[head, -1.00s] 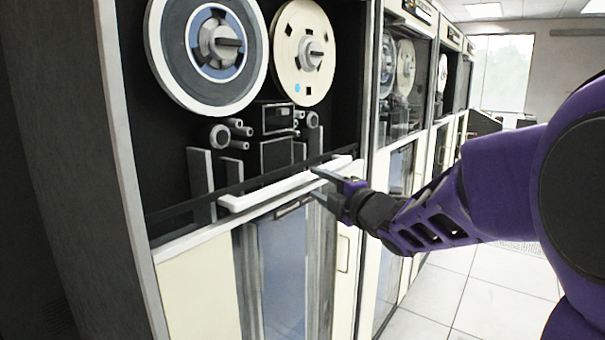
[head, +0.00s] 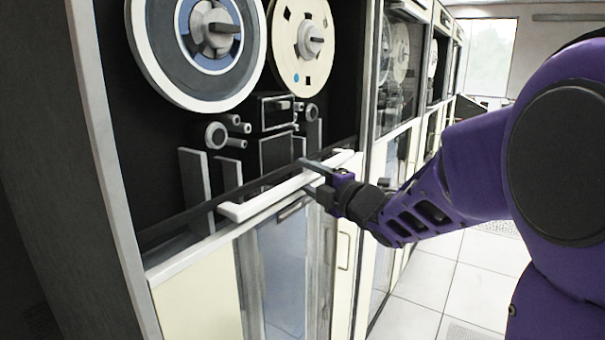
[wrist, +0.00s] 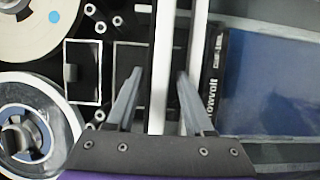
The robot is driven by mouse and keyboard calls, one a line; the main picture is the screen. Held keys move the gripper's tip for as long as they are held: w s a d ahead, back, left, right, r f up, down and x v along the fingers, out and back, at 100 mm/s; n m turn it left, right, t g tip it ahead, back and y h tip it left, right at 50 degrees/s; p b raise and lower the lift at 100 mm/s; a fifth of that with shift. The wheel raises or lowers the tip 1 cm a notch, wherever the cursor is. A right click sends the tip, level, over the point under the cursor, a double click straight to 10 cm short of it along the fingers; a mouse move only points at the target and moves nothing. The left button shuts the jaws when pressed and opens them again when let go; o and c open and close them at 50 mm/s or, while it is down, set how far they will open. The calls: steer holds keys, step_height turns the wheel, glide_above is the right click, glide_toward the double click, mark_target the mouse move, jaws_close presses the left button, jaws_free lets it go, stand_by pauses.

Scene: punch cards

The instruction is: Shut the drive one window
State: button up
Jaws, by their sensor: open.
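The nearest tape drive's window is lowered, so its reels and deck are uncovered. A long white bar (head: 265,196) runs along the top edge of the lower front, below the reels; it also shows in the wrist view (wrist: 198,40). My gripper (head: 308,175) is open at the right part of this bar, one finger above it and one below in the head view.
Two tape reels, one grey-rimmed (head: 208,88) and one cream (head: 292,75), sit above the bar. A blue glass panel (head: 283,270) is in the lower front. More tape drives stand in a row to the right. The tiled floor (head: 425,285) there is clear.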

stand_by(0.3)
jaws_close()
stand_by(1.3)
